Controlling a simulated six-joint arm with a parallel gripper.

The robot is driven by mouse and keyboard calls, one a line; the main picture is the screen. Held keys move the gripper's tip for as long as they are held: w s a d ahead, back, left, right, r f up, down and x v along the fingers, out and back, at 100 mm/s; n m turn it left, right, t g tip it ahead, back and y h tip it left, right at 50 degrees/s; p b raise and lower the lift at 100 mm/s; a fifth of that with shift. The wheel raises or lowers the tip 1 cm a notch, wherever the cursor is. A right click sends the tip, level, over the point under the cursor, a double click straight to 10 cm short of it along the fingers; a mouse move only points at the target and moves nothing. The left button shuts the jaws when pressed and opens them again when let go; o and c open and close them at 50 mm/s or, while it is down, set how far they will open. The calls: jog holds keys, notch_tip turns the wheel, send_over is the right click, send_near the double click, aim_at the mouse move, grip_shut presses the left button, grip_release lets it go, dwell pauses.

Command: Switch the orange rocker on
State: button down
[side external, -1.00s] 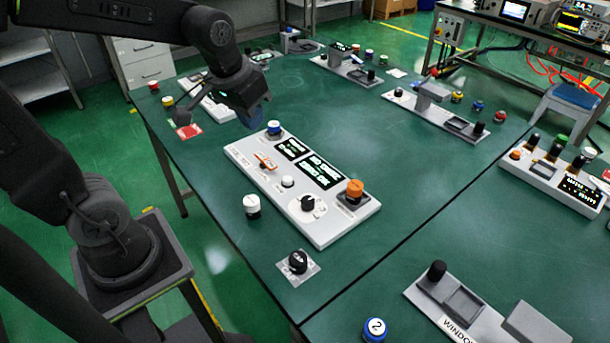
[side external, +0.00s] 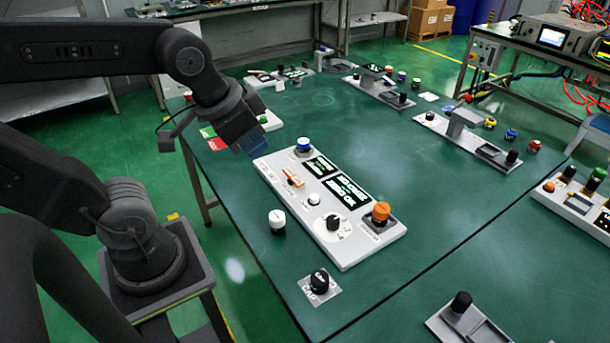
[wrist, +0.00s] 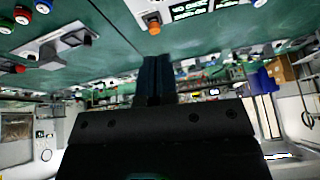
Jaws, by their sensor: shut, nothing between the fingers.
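The orange rocker (side external: 293,178) sits near the left end of a white control panel (side external: 344,252) on the green table in the side view. It looks tilted, but its exact position is too small to tell. My gripper (side external: 254,144) is to the upper left of the panel, beyond its blue-topped end, apart from the rocker and angled down. In the wrist view my gripper's fingers (wrist: 155,78) are together with nothing between them. The rocker does not show there; an orange knob (wrist: 153,22) and part of a lit display (wrist: 190,10) do.
The panel also bears a blue knob (side external: 304,146), a white button (side external: 313,199), a black dial (side external: 333,223) and an orange knob (side external: 380,213). A white-topped knob (side external: 277,220) and a black knob (side external: 319,281) stand in front.

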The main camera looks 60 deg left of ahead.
jog(key=w+a+m+g, duration=0.1)
jog(key=w+a+m, duration=0.3)
jog(key=w, duration=0.2)
jog(key=m+g, duration=0.4)
jog(key=m, duration=0.9)
send_over(293, 177)
jog(key=a, duration=0.4)
notch_tip(293, 177, down, 11)
jog(key=shift+s+f, duration=0.15)
jog(key=shift+s, duration=0.1)
jog(key=f, duration=1.4)
jog(key=shift+a, duration=0.25)
